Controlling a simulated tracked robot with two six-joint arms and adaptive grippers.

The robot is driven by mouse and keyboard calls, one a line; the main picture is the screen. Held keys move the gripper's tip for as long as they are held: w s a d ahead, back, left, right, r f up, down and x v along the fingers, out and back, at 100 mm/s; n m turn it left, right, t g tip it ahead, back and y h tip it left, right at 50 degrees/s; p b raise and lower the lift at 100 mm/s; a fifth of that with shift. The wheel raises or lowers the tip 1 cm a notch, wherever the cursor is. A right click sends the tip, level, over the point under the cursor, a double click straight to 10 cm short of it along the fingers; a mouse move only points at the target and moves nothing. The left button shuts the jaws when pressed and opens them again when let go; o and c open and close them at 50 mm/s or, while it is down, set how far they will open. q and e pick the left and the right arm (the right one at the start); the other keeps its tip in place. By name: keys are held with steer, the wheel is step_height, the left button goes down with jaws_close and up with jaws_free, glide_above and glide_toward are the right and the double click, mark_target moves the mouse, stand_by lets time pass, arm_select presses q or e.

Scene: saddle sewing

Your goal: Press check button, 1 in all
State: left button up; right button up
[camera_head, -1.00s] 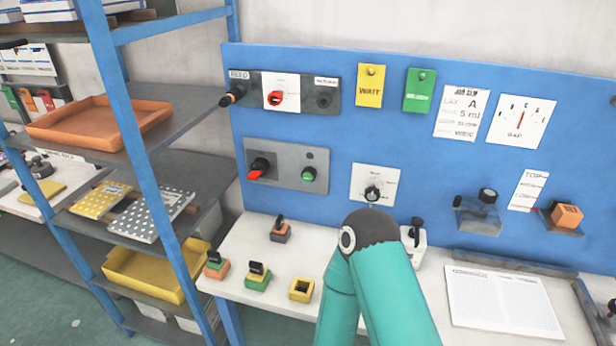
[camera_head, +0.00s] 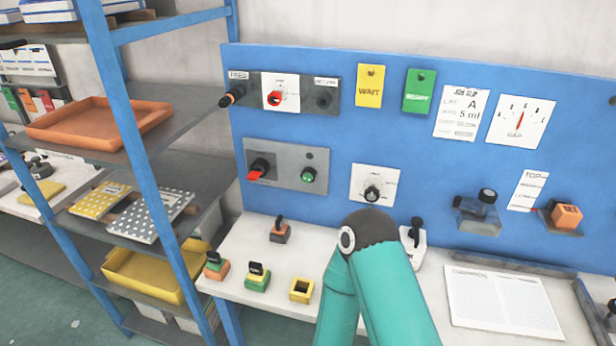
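A green push button (camera_head: 308,175) sits on a grey panel (camera_head: 287,155) on the blue board, with a red-handled rotary switch (camera_head: 260,168) to its left. Another round dark button (camera_head: 323,98) is on the upper panel at right, under a small label. I cannot read the word "check" on any of them. One of my arms, teal with a dark round joint, rises from the bottom centre in front of the bench. Neither gripper shows in this view.
An open booklet (camera_head: 505,303) lies at right. A blue-framed shelf (camera_head: 148,140) stands at left.

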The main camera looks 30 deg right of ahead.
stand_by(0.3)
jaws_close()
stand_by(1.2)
